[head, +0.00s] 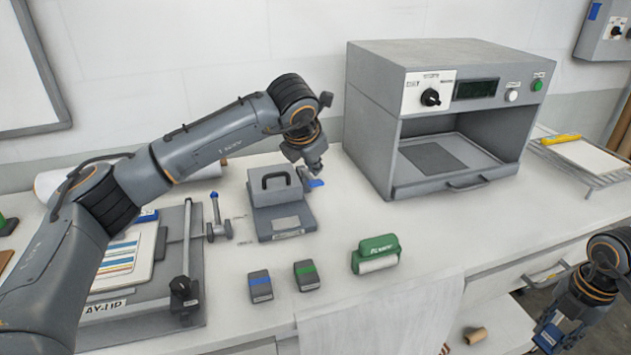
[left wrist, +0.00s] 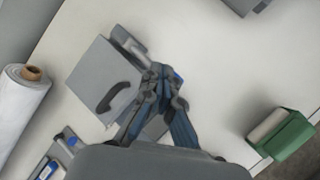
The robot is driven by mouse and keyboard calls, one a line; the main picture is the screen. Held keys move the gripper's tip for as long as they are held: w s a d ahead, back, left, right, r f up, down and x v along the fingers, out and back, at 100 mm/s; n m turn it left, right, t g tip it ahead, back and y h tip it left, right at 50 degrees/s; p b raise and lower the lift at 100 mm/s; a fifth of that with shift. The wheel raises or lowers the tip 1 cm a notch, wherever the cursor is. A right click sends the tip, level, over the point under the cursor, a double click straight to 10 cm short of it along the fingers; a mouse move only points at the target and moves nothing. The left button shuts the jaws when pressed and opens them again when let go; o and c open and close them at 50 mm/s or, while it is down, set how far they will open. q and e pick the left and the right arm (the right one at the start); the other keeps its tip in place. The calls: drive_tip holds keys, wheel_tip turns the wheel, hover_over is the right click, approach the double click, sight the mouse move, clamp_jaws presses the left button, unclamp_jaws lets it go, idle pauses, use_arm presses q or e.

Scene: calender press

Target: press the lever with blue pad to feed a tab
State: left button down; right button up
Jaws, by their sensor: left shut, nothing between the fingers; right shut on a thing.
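The tab dispenser (head: 270,192) is a grey box with a dark handle on a flat base, standing mid-bench. Its lever's blue pad (head: 315,183) sticks out at the right rear side. My left gripper (head: 314,174) is shut and empty, pointing down just above the pad. In the left wrist view the dispenser (left wrist: 98,75) lies left of my closed fingertips (left wrist: 160,72), with a bit of blue (left wrist: 178,78) beside them. Whether they touch the pad cannot be told. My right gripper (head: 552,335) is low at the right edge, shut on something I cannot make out.
A grey press cabinet (head: 370,120) stands behind on the right. A blue-marked block (head: 260,287), a green-marked block (head: 306,275) and a green roller (head: 376,252) lie in front. A paper trimmer (head: 190,260) is at left. Bench between dispenser and cabinet is clear.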

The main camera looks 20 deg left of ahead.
sight(315, 182)
use_arm(q)
drive_tip(key=shift+s+f+b, duration=0.1)
drive_tip(key=shift+f+b, duration=0.25)
drive_tip(key=shift+b, duration=0.15)
use_arm(e)
drive_tip(key=shift+f, duration=0.55)
